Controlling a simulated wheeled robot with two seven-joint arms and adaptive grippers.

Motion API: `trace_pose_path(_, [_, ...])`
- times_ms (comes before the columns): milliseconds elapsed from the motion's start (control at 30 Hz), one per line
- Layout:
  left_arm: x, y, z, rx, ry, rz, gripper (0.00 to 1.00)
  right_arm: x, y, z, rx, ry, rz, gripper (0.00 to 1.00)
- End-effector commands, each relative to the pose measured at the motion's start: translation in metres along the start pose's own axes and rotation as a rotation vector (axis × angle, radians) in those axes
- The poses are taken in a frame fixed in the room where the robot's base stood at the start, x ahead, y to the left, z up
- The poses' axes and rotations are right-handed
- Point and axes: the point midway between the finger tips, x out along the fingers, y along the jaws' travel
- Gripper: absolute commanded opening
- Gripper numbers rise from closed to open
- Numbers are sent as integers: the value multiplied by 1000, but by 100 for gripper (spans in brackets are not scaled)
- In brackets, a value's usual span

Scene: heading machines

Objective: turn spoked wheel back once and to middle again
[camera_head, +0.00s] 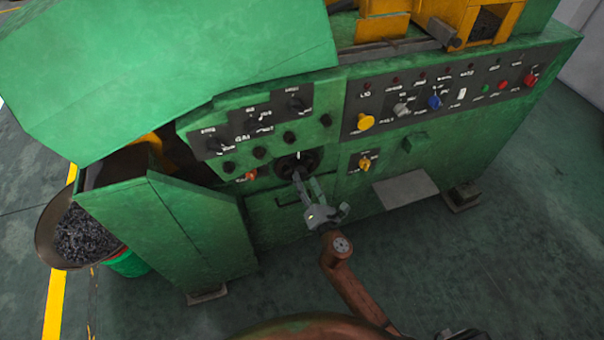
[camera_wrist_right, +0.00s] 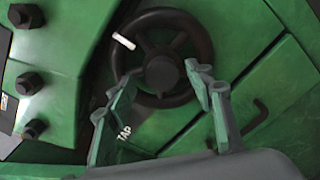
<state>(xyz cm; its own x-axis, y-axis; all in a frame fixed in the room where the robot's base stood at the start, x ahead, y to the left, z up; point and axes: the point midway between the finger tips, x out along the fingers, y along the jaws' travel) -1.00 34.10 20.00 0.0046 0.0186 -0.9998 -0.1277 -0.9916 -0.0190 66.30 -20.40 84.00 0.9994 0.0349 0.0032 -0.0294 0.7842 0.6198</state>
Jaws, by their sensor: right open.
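The spoked wheel (camera_head: 293,164) is a small dark handwheel on the front of the green machine. In the right wrist view the wheel (camera_wrist_right: 198,42) shows its rim, spokes and round hub, with a white mark at the upper left of the rim. My right gripper (camera_head: 300,180) reaches up to the wheel from below. In the right wrist view its two green fingers (camera_wrist_right: 160,92) are apart, with the hub and lower rim seen between and beyond their tips. Nothing is held between them. I cannot tell whether a fingertip touches the wheel. My left gripper is not in view.
A panel with a yellow knob (camera_head: 365,122), a blue knob (camera_head: 435,102) and a red button (camera_head: 530,81) is right of the wheel. Dark knobs (camera_head: 290,137) sit close above it. A bowl of dark chips (camera_head: 52,236) stands at the left. The floor in front is clear.

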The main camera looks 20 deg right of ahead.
Motion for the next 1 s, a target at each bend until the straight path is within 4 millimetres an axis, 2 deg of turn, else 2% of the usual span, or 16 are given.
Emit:
trace_pose_path(100, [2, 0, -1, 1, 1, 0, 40, 20, 0, 0, 2, 0, 0, 49])
trace_pose_path(300, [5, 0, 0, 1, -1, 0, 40, 39, -1, -2, 4, 2, -2, 49])
trace_pose_path(633, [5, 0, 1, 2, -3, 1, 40, 42, -1, -1, 5, 2, -2, 49])
trace_pose_path(1000, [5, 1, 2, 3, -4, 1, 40, 42, -1, -2, 5, 2, -2, 23])
